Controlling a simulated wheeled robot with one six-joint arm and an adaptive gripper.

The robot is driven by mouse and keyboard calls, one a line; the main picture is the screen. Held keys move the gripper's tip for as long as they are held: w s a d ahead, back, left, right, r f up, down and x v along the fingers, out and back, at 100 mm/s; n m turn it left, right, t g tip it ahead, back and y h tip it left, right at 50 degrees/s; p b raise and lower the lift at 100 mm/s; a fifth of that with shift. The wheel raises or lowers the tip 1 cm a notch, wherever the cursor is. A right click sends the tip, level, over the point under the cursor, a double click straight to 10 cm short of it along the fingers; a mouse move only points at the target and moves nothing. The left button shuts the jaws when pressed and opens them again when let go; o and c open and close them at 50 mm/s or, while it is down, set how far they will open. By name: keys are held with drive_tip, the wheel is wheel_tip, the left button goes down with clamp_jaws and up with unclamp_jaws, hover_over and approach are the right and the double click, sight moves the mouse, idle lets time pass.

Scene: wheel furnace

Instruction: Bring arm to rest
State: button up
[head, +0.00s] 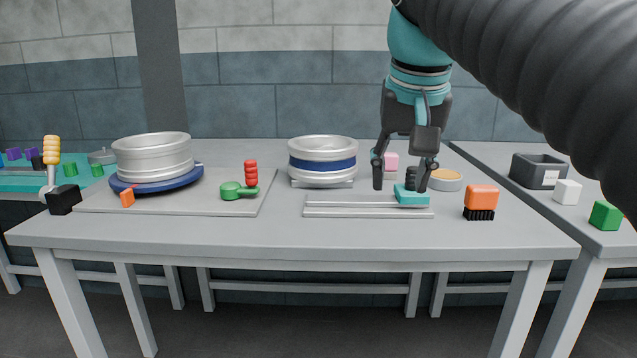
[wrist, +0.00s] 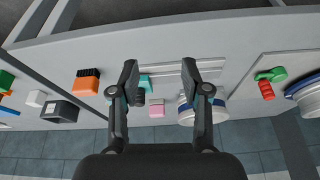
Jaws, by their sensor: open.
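My gripper (head: 404,172) hangs pointing down above the right part of the grey table (head: 400,238). Its two fingers are apart. In the head view a small teal block with a black knob (head: 411,194) sits just below the fingers, on the right end of a pale flat rail (head: 345,205). In the wrist view the space between the fingertips of my gripper (wrist: 158,75) holds nothing gripped. The teal block (wrist: 145,84) shows near the left finger, partly hidden by it.
An orange brush (head: 481,199) stands right of the gripper, a pink block (head: 391,160) and a round tan-topped dish (head: 445,181) behind it. A wheel with a blue band (head: 322,163) stands left. A side table at right holds a dark bin (head: 538,170).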

drive_tip(key=s+d+f, duration=0.1)
drive_tip(key=s+f, duration=0.3)
drive_tip(key=f, duration=0.5)
drive_tip(key=s+d+f+n+t, duration=0.1)
drive_tip(key=s+f, duration=0.3)
drive_tip(key=f, duration=0.6)
drive_tip(key=s+d+f, duration=0.2)
drive_tip(key=s+f, duration=0.2)
drive_tip(key=f, duration=0.5)
drive_tip(key=shift+s+d+f+t, duration=0.3)
drive_tip(key=shift+s+d, duration=0.1)
